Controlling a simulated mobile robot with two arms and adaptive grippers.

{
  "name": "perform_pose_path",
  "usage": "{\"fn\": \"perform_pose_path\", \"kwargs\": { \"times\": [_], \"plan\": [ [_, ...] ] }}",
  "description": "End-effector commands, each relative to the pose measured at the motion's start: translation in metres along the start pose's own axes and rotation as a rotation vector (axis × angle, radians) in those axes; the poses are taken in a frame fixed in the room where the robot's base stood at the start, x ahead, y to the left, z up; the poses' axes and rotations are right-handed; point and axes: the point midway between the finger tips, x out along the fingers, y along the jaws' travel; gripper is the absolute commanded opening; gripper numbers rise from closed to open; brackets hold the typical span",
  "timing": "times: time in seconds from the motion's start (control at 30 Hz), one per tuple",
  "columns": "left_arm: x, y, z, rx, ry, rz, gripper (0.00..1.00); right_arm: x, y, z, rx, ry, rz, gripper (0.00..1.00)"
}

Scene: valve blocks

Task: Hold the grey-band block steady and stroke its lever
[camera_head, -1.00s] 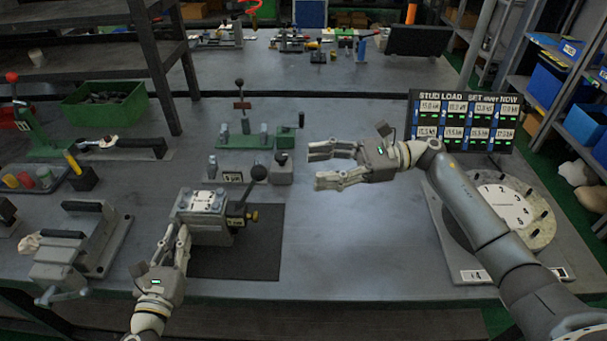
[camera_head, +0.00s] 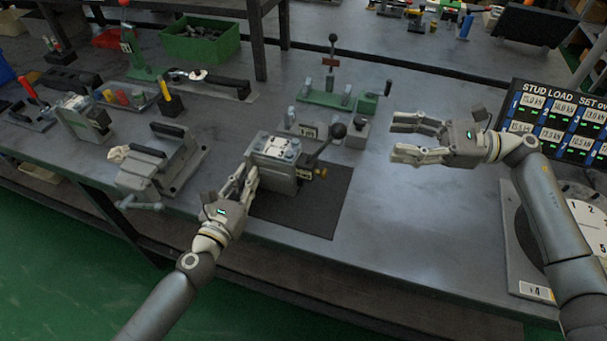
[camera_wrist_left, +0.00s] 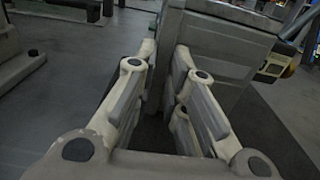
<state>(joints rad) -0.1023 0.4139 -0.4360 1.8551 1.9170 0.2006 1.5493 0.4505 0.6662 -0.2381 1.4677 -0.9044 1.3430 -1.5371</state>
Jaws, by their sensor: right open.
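The grey valve block (camera_head: 270,174) stands on a dark mat at the bench's front, with a pale bolted plate on top. Its black-knobbed lever (camera_head: 325,146) leans up to the right, above a brass fitting (camera_head: 321,173). A grey band cannot be made out clearly. My left gripper (camera_head: 247,180) is at the block's left side, its fingers drawn close together on either side of the block's near edge. In the left wrist view the block (camera_wrist_left: 225,52) rises between and beyond the fingertips (camera_wrist_left: 166,62). My right gripper (camera_head: 393,138) is open and empty, right of the lever and apart from it.
The dark mat (camera_head: 320,209) has bare room right of the block. Behind are a second block with a green base (camera_head: 319,98) and a small grey unit (camera_head: 353,133). A grey clamp fixture (camera_head: 160,165) stands to the left. A display board (camera_head: 555,122) and numbered dial (camera_head: 590,222) are at right.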

Motion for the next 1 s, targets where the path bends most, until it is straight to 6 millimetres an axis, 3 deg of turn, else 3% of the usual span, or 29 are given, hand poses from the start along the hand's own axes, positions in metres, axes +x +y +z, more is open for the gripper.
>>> {"fn": "perform_pose_path", "kwargs": {
  "times": [0.03, 0.17, 0.57, 1.0],
  "plan": [
    [0.0, 0.0, 0.0, 0.0, 0.0, 0.0, 0.2, 0.0, 0.0, 0.0, 0.0, 0.0, 0.0, 0.51],
    [0.0, 0.0, 0.0, 0.0, 0.0, 0.0, 0.37, 0.0, 0.0, 0.0, 0.0, 0.0, 0.0, 0.51],
    [-0.004, 0.0, -0.001, -0.001, 0.001, 0.0, 0.37, 0.0, 0.0, 0.0, 0.0, 0.0, 0.0, 0.51],
    [-0.064, 0.0, -0.002, -0.004, 0.005, 0.005, 0.37, 0.0, 0.0, 0.0, 0.0, 0.0, 0.0, 0.51]
  ]
}}
